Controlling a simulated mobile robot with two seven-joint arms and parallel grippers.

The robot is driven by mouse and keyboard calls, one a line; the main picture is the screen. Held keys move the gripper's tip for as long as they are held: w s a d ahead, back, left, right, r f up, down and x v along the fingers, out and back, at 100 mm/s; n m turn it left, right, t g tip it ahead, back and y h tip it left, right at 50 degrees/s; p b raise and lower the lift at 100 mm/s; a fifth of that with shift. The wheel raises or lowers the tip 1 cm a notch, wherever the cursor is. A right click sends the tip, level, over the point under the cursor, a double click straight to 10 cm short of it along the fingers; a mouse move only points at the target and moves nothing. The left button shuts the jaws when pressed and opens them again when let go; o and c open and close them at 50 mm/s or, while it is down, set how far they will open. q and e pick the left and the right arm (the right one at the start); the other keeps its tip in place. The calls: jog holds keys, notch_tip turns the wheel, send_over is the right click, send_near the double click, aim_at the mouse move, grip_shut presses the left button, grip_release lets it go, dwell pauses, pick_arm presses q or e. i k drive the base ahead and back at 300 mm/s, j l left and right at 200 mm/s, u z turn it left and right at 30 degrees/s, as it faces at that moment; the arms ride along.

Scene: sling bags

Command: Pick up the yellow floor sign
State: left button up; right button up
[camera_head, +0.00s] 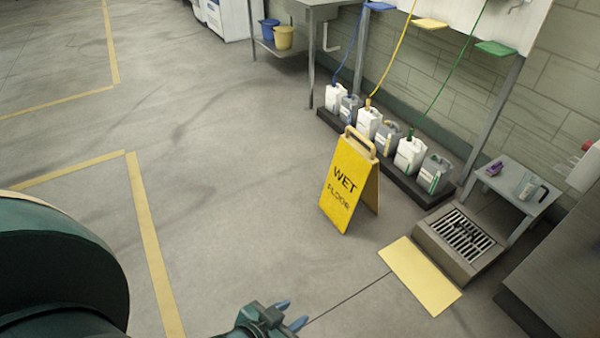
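The yellow floor sign (344,189) stands upright as an A-frame on the grey floor, right of the middle of the head view. Its front panel reads "WET FLOOR" and faces me. A handle (360,141) with an opening is at its top. My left gripper (291,313) is at the bottom edge of the view, nearer to me than the sign and apart from it. Its two blue fingertips are spread, with nothing between them. My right gripper is not in view.
Several white and grey jugs (369,122) stand on a dark low platform behind the sign. A floor drain grate (462,236) and a small table (515,187) are at the right. A yellow mat (420,276) lies in front of the grate. The floor left of the sign is clear.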

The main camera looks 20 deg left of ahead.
aim_at(354, 172)
jog(key=u, duration=0.35)
jog(key=i+j+z, duration=0.15)
jog(key=z, duration=0.3)
jog(key=i+j+z, duration=0.3)
jog(key=z, duration=0.15)
jog(key=i+j+z, duration=0.2)
jog(key=i+j, duration=0.2)
jog(key=j, duration=0.25)
jog(key=i+j+z, duration=0.1)
jog(key=j, duration=0.3)
jog(key=i, duration=0.1)
